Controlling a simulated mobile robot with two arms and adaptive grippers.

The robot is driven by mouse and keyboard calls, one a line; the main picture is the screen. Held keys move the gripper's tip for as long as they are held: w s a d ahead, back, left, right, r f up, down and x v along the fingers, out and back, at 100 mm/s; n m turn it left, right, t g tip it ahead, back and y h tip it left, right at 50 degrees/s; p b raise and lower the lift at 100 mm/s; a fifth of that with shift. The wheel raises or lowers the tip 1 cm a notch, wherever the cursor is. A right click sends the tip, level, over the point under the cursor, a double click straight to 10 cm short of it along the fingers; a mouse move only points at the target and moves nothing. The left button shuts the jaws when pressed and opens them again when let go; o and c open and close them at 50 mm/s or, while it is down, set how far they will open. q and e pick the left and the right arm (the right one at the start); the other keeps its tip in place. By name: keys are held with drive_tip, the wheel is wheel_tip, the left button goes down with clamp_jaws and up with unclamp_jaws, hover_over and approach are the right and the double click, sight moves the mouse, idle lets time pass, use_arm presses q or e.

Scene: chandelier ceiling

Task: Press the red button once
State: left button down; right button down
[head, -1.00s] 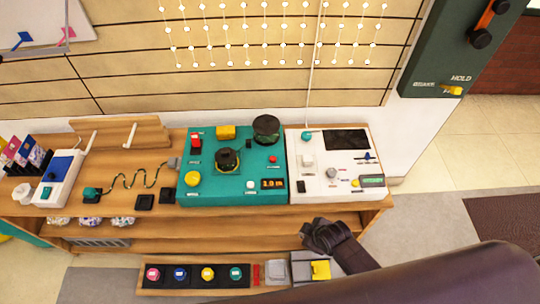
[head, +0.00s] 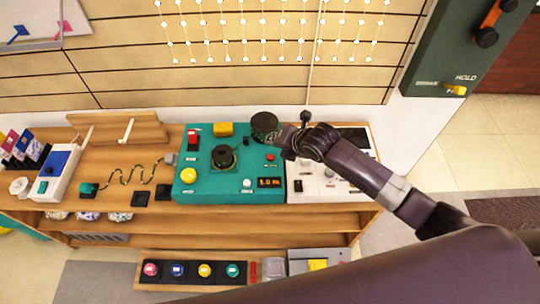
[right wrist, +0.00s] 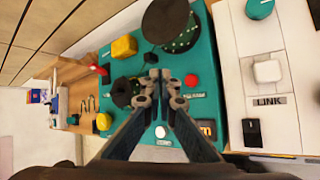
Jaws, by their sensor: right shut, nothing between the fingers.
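The small round red button (head: 270,157) is on the right part of the teal control panel (head: 210,195). It also shows in the right wrist view (right wrist: 191,80), just right of my fingertips. My right gripper (head: 285,140) is shut and empty, over the panel's right edge near the black round knob. In the right wrist view its fingertips (right wrist: 160,74) are together and point over the panel, apart from the button in the picture. The height gap between them is hard to tell. My left gripper is not in view.
The panel also bears a red switch (head: 193,130), yellow and white buttons, a black dial (head: 223,157) and a tall black knob (head: 265,125). A white panel (head: 310,187) stands at its right, partly behind my arm. A row of coloured buttons (head: 204,271) lies below.

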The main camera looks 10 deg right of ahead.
drive_tip(key=shift+w+d+r+n, duration=0.25)
drive_tip(key=shift+w+r+n, duration=0.35)
drive_tip(key=shift+w+n, duration=0.25)
drive_tip(key=shift+f, duration=0.1)
drive_tip(key=b, duration=0.7)
hover_over(272, 157)
wheel_tip(272, 157, down, 8)
drive_tip(key=shift+s+r, duration=0.1)
drive_tip(key=shift+r, duration=0.1)
drive_tip(key=shift+f+b, duration=0.45)
drive_tip(key=shift+f, duration=0.05)
drive_tip(key=shift+f, duration=0.15)
drive_tip(key=shift+f, duration=0.25)
